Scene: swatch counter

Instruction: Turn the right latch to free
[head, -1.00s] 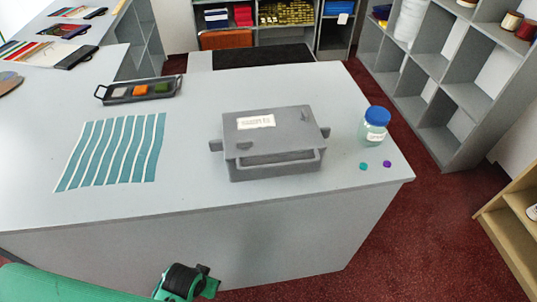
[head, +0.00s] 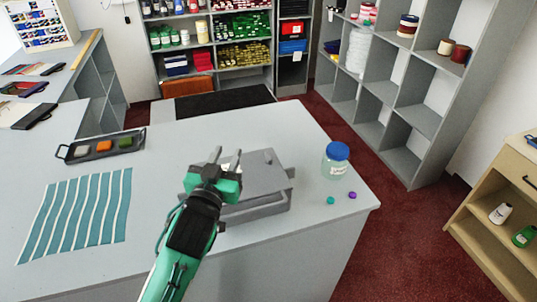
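The grey box (head: 264,184) with a lid sits on the counter right of centre. A small latch-like piece shows faintly on its lid; I cannot tell how it is turned. A side lug (head: 290,172) sticks out at the box's right. My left gripper (head: 227,157) is over the left part of the box, fingers apart and pointing away, with nothing seen between them. It and my green and black arm hide the box's left side and part of its front. I cannot tell whether it touches the box. My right gripper is not in view.
On the grey counter (head: 170,252), a blue-lidded jar (head: 336,160) stands right of the box, with a teal button (head: 331,201) and a purple button (head: 352,195) in front. A tray of colour blocks (head: 101,147) and a striped blue cloth (head: 78,215) lie left.

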